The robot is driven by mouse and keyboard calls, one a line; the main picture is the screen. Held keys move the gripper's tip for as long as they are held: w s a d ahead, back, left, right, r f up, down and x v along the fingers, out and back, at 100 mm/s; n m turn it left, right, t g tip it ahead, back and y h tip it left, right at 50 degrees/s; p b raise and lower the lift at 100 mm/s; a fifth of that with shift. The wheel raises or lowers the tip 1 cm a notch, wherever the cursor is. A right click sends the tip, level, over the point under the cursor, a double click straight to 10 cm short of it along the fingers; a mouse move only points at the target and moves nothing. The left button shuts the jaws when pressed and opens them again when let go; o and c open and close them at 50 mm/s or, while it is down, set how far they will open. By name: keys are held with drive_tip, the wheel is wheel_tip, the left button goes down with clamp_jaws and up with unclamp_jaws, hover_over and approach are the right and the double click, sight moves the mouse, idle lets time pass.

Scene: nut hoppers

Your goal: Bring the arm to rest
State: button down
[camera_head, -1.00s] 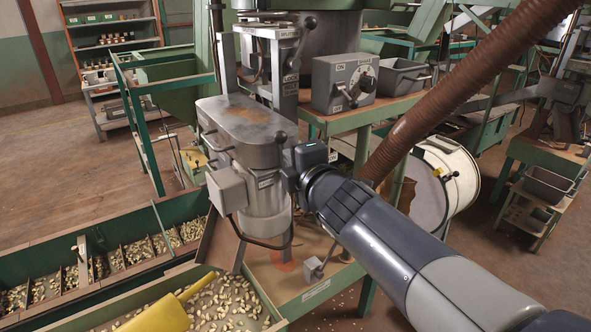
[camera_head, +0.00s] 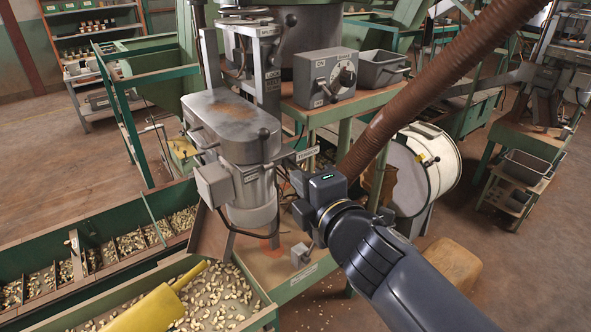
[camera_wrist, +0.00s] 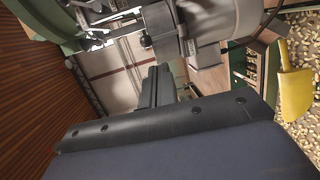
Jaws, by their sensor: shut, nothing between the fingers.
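My gripper (camera_wrist: 157,78) is shut and empty in the wrist view, its dark fingers together in front of the grey machine. In the head view my gripper (camera_head: 300,190) is at the end of my dark arm, just right of the machine's metal cylinder. A small gap seems to lie between them, but I cannot tell the exact clearance. The fingertips are hard to make out there.
The grey machine (camera_head: 232,125) stands over a green-framed table. A nut bin with a yellow scoop (camera_head: 158,308) is at lower left; the scoop also shows in the wrist view (camera_wrist: 295,92). A brown hose (camera_head: 420,85) slants above my arm. A white drum (camera_head: 428,172) stands behind it.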

idle(0.4)
drive_tip(key=w+a+f+t+y+b, duration=0.2)
drive_tip(key=w+a+b, duration=0.3)
drive_tip(key=w+b, duration=0.5)
drive_tip(key=f+b, duration=0.1)
drive_tip(key=b, duration=0.4)
drive_tip(key=shift+a+t, duration=0.15)
drive_tip(key=shift+t, duration=0.15)
drive_tip(key=b, duration=0.2)
drive_tip(key=shift+w+f+t+y+b, duration=0.2)
drive_tip(key=shift+t+y+b, duration=0.1)
drive_tip(key=shift+t+b, duration=0.1)
